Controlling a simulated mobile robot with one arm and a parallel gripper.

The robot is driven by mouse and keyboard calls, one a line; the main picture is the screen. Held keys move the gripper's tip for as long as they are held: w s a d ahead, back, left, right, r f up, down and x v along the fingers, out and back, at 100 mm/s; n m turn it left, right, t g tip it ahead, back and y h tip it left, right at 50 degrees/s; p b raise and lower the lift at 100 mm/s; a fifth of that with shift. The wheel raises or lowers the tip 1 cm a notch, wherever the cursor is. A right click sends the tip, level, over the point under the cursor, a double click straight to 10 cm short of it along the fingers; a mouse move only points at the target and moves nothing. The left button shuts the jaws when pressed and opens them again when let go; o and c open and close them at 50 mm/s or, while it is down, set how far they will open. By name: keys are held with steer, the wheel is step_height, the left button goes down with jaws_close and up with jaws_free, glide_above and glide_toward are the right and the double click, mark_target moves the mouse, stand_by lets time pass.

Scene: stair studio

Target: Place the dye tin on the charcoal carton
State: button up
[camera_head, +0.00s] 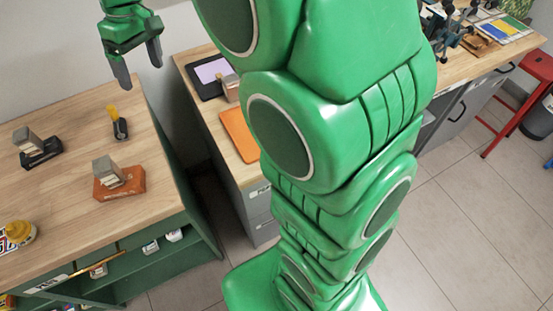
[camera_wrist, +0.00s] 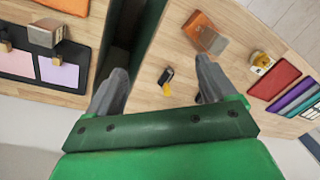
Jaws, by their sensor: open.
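A round yellow-topped tin (camera_head: 18,235) with a colourful label, which looks like the dye tin, stands at the table's lower left in the head view. It also shows at the right of the wrist view (camera_wrist: 262,61). A charcoal carton (camera_head: 42,154) lies farther back on the same table, with a grey block on or against it. I cannot make it out in the wrist view. My gripper (camera_head: 139,66) is open and empty above the table's far right corner, apart from both.
An orange carton (camera_head: 122,184) bearing a grey block and a small black-and-yellow item (camera_head: 119,126) stand on the table. A gap separates it from a second table with an orange mat (camera_head: 240,134) and a dark tray (camera_head: 208,77). Coloured panels (camera_wrist: 275,80) lie beyond the tin.

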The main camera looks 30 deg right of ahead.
steer(key=s+d+f+m, duration=0.2)
steer(key=s+d, duration=0.3)
steer(key=s, duration=0.5)
steer(key=s+d+f+m+g+h, duration=0.1)
steer(key=s+d, duration=0.4)
steer(key=s, duration=0.6)
steer(key=s+d+f+m, duration=0.3)
steer(key=s+d+m, duration=0.1)
steer(key=s, duration=0.6)
steer(key=shift+s+d+h, duration=0.3)
steer(key=shift+d, duration=0.2)
